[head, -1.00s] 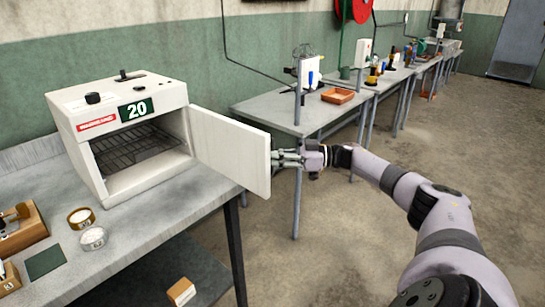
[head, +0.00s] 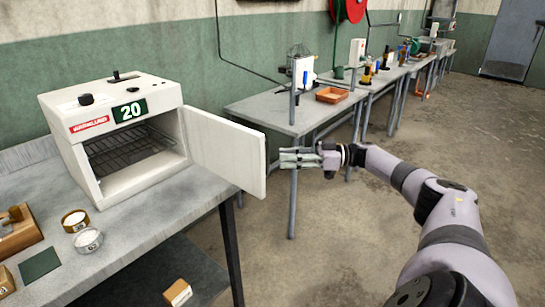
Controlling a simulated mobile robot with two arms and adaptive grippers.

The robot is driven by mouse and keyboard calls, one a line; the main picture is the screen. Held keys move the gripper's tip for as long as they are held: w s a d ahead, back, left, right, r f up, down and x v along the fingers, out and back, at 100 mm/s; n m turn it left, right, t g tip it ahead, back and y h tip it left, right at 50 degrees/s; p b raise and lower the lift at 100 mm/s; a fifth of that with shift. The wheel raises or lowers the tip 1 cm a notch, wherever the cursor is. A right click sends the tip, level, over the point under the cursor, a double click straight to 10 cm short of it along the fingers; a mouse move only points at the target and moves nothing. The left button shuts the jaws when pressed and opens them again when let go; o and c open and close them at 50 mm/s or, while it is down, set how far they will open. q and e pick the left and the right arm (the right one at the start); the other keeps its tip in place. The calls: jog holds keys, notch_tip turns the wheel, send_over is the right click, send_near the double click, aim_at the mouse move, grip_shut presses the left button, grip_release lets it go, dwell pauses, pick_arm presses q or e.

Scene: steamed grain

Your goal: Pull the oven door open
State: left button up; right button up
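The white oven (head: 120,128) stands on the grey bench at the left. Its door (head: 228,157) is swung wide open to the right, and a wire rack (head: 128,147) shows inside. My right gripper (head: 284,159) is just right of the door's free edge, with its fingers pointing left toward it. A small gap of background shows between the fingertips and the door. The fingers look slightly spread, with nothing seen between them. The door handle is not visible. My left gripper is not in view.
On the bench (head: 150,225), a brass dish (head: 75,220) and a glass dish (head: 88,240) stand in front of the oven. A wooden holder (head: 18,230) is at the far left. Another table (head: 255,108) with an orange tray (head: 331,95) stands behind my gripper. Open floor lies at right.

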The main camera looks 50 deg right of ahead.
jog(key=v, duration=0.6)
jog(key=shift+r, duration=0.1)
jog(key=shift+a, duration=0.1)
